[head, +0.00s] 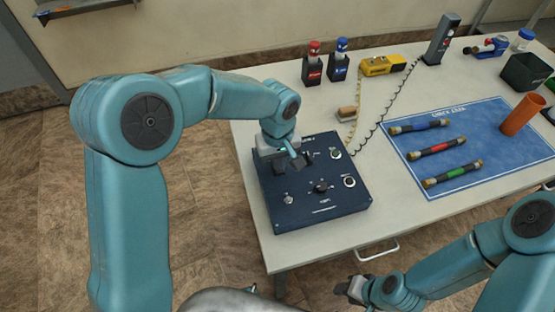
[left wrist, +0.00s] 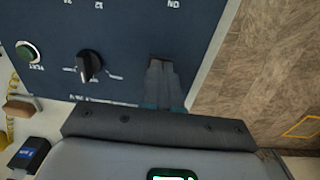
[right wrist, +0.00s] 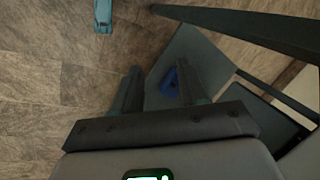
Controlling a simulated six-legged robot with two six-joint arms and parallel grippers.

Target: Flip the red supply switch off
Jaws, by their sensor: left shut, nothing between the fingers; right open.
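The dark blue control panel (head: 322,212) sits on the near left part of the table. My left gripper (head: 285,167) is over its upper left area. In the left wrist view the panel's face (left wrist: 125,30) is close, and the left gripper's fingers (left wrist: 159,62) are shut together with nothing between them. No red switch shows in any view; the gripper and arm hide part of the panel, and I cannot tell whether the fingers touch a switch. My right gripper (head: 347,290) is low, in front of the table; its fingers (right wrist: 158,80) are apart and empty.
The panel also bears a black knob (left wrist: 90,66) and a green button (left wrist: 27,53). Red and blue bottles (head: 326,66), a yellow device (head: 382,65) and a coiled cord stand behind. A blue mat (head: 480,130) with several cylinders lies right. A drawer handle (head: 378,250) juts out in front.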

